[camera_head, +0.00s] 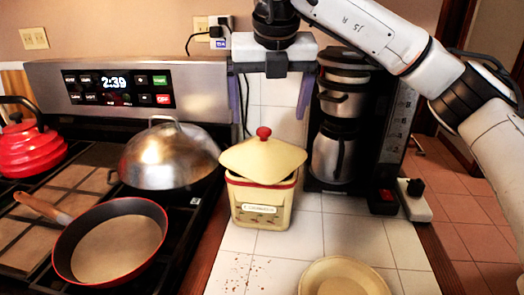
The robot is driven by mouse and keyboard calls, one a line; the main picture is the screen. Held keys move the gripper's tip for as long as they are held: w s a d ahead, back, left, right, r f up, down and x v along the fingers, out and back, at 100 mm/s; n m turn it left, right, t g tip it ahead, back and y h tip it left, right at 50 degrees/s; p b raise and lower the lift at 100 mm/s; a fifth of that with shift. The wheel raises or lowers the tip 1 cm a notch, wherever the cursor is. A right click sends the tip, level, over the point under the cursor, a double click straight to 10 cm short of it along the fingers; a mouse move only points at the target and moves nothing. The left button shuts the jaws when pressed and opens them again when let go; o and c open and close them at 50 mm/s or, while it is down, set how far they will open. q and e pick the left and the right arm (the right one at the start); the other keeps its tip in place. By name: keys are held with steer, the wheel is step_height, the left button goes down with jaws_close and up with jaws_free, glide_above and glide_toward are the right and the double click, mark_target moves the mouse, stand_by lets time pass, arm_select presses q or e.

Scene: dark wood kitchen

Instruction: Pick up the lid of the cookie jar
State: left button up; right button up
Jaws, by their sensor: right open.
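The cookie jar (260,207) is a square cream jar with a red rim and a front label, standing on the white tiled counter. Its cream lid (262,160) with a red knob (263,133) rests on top, looking a little tilted and turned relative to the jar. My right gripper (272,112) points down above and behind the lid in the picture, its two purple-grey fingers spread wide and nothing between them. The knob is below the gap and appears apart from the fingers. My left gripper is not in view.
A coffee maker (340,135) stands close to the right of the jar. A domed metal pan lid (168,157), a red-rimmed pan (112,240) and a red kettle (30,146) are on the stove at left. A cream plate (342,278) lies in front on the counter.

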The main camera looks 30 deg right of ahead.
mark_target(264, 129)
steer(key=x, duration=0.4)
steer(key=p+x, duration=0.1)
steer(key=x, duration=0.1)
steer(key=shift+w+a+f, duration=0.2)
steer(key=shift+a+f, duration=0.05)
steer(key=shift+f, duration=0.05)
steer(key=shift+c, duration=0.4)
